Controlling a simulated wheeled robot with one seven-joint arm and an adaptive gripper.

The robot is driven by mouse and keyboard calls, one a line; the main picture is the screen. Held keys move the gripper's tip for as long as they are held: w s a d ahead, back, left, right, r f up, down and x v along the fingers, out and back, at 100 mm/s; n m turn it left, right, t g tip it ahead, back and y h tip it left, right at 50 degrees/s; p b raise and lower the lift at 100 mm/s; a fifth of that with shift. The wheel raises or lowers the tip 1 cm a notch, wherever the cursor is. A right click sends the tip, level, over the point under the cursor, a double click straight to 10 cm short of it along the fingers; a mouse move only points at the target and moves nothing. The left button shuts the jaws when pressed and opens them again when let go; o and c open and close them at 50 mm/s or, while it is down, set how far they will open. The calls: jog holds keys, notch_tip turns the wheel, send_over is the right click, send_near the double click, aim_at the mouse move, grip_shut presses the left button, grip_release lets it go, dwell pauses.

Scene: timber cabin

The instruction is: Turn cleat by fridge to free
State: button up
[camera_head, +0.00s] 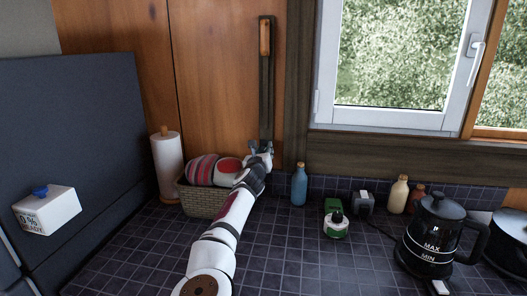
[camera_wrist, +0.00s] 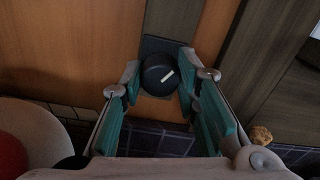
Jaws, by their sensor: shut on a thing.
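A round black knob (camera_wrist: 157,77) with a white line on its face sits on a dark plate in the wrist view. I take it for the cleat. The white line slants up to the right. My gripper (camera_wrist: 161,80) is shut on the knob, one teal-padded finger on each side. In the head view my gripper (camera_head: 261,148) is at the lower end of a dark upright strip (camera_head: 266,100) on the wooden wall. There the knob is too small and covered to tell. The strip has an orange-brown piece (camera_head: 265,38) near its top.
The dark blue fridge (camera_head: 90,120) stands at left, with a white box (camera_head: 48,212) bearing a blue knob by it. A paper roll (camera_head: 168,165) and a basket (camera_head: 200,202) are left of my arm. A blue bottle (camera_head: 299,186) and black kettle (camera_head: 433,235) stand right.

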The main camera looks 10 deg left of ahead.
jog(key=m, duration=0.2)
jog(key=shift+m, duration=0.3)
jog(key=o, duration=1.2)
jog(key=shift+c, duration=0.2)
jog(key=s, duration=1.2)
jog(key=shift+a, duration=0.2)
